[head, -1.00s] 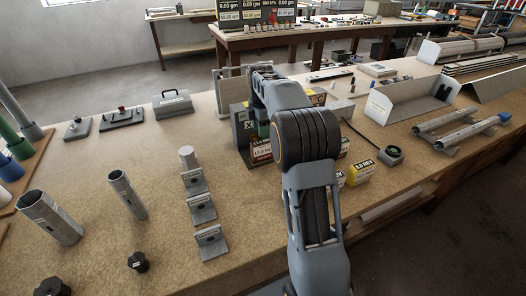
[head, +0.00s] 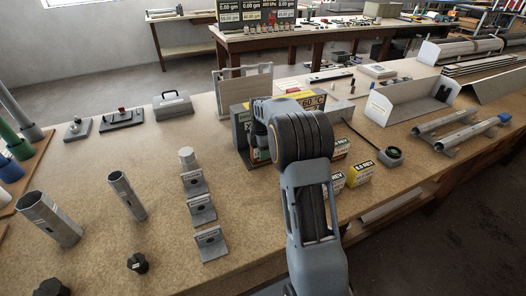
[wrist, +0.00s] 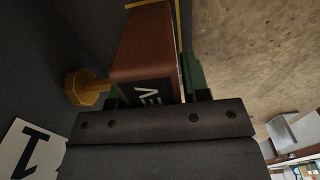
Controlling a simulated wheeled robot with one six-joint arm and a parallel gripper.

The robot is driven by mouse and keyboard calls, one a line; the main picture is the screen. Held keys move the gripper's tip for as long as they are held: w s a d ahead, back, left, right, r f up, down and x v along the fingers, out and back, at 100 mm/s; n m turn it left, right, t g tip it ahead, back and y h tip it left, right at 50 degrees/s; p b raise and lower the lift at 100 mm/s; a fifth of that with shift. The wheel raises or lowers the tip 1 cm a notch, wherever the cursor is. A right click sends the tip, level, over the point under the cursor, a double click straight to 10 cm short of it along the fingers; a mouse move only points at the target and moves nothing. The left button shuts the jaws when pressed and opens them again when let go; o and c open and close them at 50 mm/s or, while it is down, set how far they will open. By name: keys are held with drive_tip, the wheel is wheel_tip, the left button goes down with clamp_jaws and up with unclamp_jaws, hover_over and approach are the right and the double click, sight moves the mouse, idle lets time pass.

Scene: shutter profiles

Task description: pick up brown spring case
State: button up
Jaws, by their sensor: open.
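The brown spring case (wrist: 146,45) is at the top middle of the wrist view, with a dark label reading "EV" on its near face. My gripper (wrist: 154,84) is open, with a green finger on either side of the case's near end. I cannot tell whether either finger touches it. In the head view my arm hides most of the gripper and the case, beside a grey upright housing (head: 240,128).
A yellow brass-like knob (wrist: 88,86) sticks out close left of the case. A black round gauge (head: 390,156) lies farther right. Grey brackets (head: 201,208) stand to the left, with open bench between.

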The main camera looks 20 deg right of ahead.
drive_tip(key=c, duration=0.7)
drive_tip(key=shift+c, duration=0.4)
drive_tip(key=shift+r, duration=0.15)
